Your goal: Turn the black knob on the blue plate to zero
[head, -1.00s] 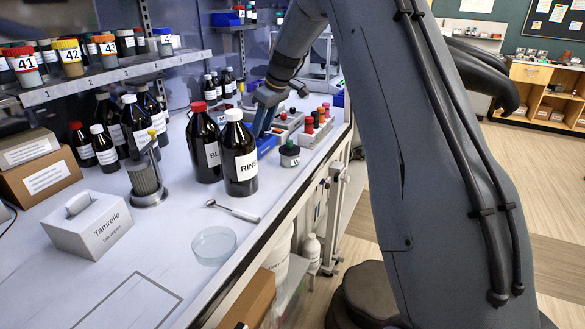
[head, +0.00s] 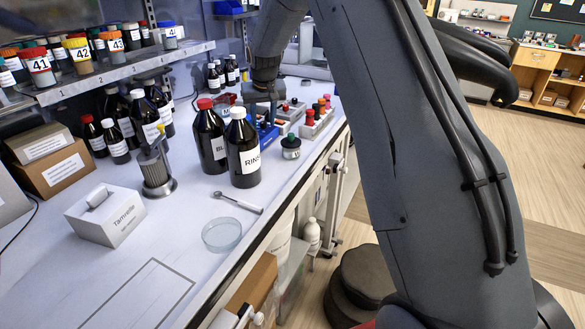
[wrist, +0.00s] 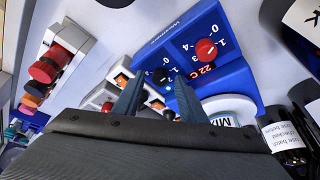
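In the wrist view the blue plate (wrist: 222,72) has a sloped front with white digits, a red knob (wrist: 206,49) and a black knob (wrist: 160,76). My gripper (wrist: 159,80) is open, its two fingers apart, with the black knob showing between the fingertips. I cannot tell whether the fingers touch the knob. The knob's pointer is too small to read. In the head view my gripper (head: 262,110) points down over the blue plate (head: 267,136), which is partly hidden behind the dark bottles.
Grey devices with red knobs (wrist: 46,70) stand beside the blue plate. A white-labelled round top (wrist: 230,106) and a dark bottle (wrist: 290,135) are close by. Two tall bottles (head: 243,160) stand in front, near a small green-topped jar (head: 291,147).

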